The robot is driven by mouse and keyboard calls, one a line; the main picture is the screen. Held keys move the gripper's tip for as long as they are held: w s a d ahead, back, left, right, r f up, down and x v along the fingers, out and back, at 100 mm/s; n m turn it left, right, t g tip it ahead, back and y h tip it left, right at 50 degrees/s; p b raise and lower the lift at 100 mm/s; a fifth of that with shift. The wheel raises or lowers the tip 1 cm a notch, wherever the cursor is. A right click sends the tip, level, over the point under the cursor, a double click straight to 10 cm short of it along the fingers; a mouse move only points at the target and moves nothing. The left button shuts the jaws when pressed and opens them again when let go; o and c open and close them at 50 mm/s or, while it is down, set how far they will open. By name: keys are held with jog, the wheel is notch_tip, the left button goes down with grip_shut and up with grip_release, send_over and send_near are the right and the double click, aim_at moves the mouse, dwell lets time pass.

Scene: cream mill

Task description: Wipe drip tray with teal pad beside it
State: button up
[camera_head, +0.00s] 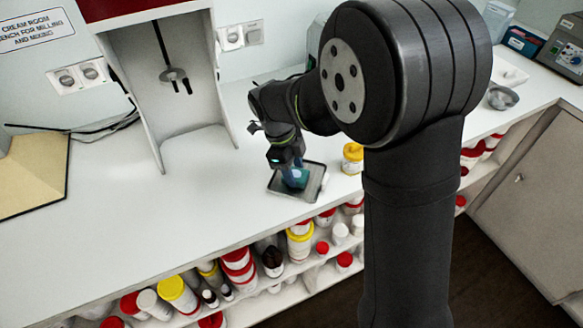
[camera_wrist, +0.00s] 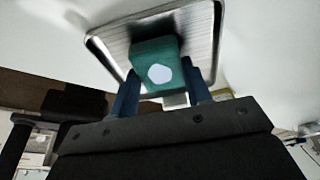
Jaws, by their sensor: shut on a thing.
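The drip tray (camera_head: 314,185) is a shallow metal tray with a dark rim, lying on the white bench near its front edge. It also shows in the wrist view (camera_wrist: 112,42), with a ribbed floor. The teal pad (camera_wrist: 155,52) is a small block with a pale round spot on its face. My gripper (camera_wrist: 160,92) is shut on the pad, with one blue finger on each side of it. In the head view my gripper (camera_head: 292,165) points down with the pad (camera_head: 295,178) over the tray. I cannot tell whether the pad touches the tray floor.
A yellow-lidded tub (camera_head: 352,158) stands just right of the tray. A tall white cabinet with a hanging stirrer (camera_head: 172,75) stands at the left. Shelves below the bench hold several jars (camera_head: 238,265). The bench front left of the tray (camera_head: 130,225) is clear.

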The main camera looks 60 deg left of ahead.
jog(key=shift+w+d, duration=0.5)
jog(key=shift+w, duration=0.05)
jog(key=shift+s+a, duration=1.05)
jog(key=shift+w+d, duration=1.15)
jog(key=shift+s+a, duration=1.2)
jog(key=shift+s, duration=0.05)
jog(key=shift+w+d, duration=1.25)
jog(key=shift+w, duration=0.05)
jog(key=shift+r, duration=4.05)
